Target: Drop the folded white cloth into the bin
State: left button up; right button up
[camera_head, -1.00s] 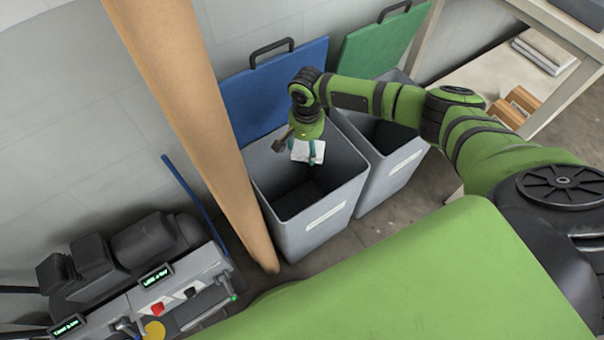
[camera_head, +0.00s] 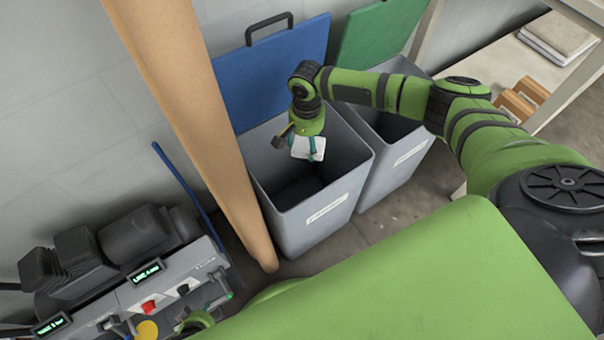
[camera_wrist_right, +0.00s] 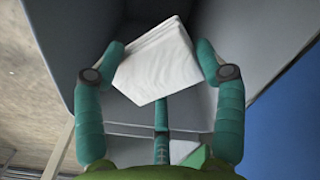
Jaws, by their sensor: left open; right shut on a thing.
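The folded white cloth (camera_head: 304,147) is held in my right gripper (camera_head: 308,140), above the opening of the grey bin (camera_head: 320,222) with the blue lid. In the right wrist view the white cloth (camera_wrist_right: 158,68) sits between the two teal fingers of my right gripper (camera_wrist_right: 160,62), with grey bin walls behind it. The bin's inside is dark and its floor is partly hidden by the gripper and cloth. A small green part of my left gripper (camera_head: 197,321) shows at the bottom left, beside the machine; its fingers are hard to make out.
The blue lid (camera_head: 272,72) stands raised behind the bin. A second grey bin (camera_head: 402,160) with a raised green lid (camera_head: 375,38) stands close on its right. A tan column (camera_head: 195,120) stands left of the bin. A control machine (camera_head: 140,285) is at lower left.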

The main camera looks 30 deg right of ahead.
jog(key=o, duration=1.2)
notch_tip(320, 180, up, 12)
dwell(0.4)
